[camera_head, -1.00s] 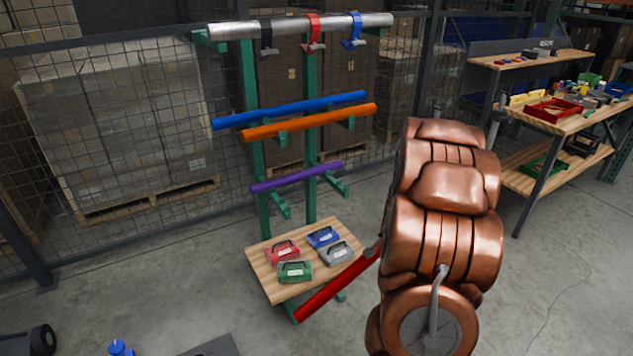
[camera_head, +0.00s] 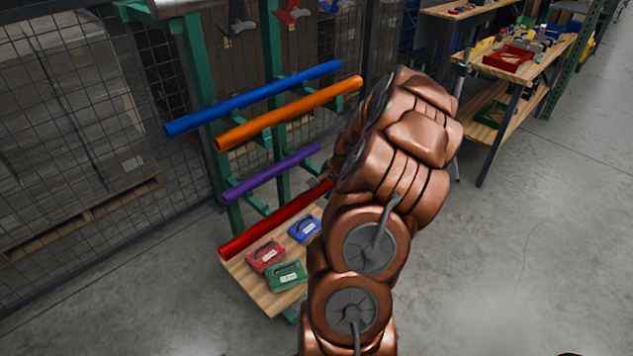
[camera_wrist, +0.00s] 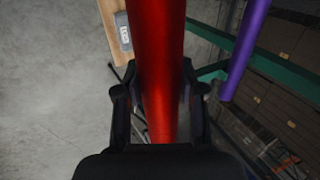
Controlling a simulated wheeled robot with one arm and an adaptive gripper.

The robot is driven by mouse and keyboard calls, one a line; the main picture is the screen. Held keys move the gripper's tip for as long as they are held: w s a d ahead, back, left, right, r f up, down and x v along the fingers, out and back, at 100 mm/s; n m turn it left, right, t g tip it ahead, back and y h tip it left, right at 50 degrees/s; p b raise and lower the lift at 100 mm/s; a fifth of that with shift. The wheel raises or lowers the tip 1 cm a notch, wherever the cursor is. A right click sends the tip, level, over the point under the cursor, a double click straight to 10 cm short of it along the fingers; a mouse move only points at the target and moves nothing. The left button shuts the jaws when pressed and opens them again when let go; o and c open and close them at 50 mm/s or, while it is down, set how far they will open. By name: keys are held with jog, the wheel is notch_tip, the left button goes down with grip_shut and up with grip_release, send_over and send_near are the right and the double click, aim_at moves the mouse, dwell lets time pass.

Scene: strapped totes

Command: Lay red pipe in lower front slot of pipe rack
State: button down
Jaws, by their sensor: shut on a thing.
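The red pipe (camera_head: 275,219) is held level in front of the green pipe rack (camera_head: 271,50), over the wooden shelf. In the wrist view my gripper (camera_wrist: 158,98) is shut around the red pipe (camera_wrist: 157,50), one finger on each side. In the head view my arm hides the gripper and the pipe's right end. The purple pipe (camera_head: 270,172) lies on the lower rack arms, behind the red pipe; it also shows in the wrist view (camera_wrist: 245,50). The red pipe appears roughly parallel to it. The lower front slot is partly hidden; I cannot tell whether the red pipe touches the arms.
The blue pipe (camera_head: 255,98) and orange pipe (camera_head: 290,113) lie on the upper arms. Red (camera_head: 266,256), blue (camera_head: 304,228) and green (camera_head: 286,275) cases sit on the wooden shelf (camera_head: 257,292). Mesh fencing stands behind. A workbench (camera_head: 520,75) stands at right; floor between is open.

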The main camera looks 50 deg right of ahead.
jog(key=shift+w+p, duration=0.55)
jog(key=shift+w, duration=4.4)
notch_tip(320, 180, down, 7)
jog(key=d+b, duration=0.1)
jog(key=b, duration=0.1)
jog(key=shift+b, duration=0.3)
jog(key=c, duration=0.6)
grip_release()
jog(key=shift+f, duration=0.1)
jog(key=v, duration=1.2)
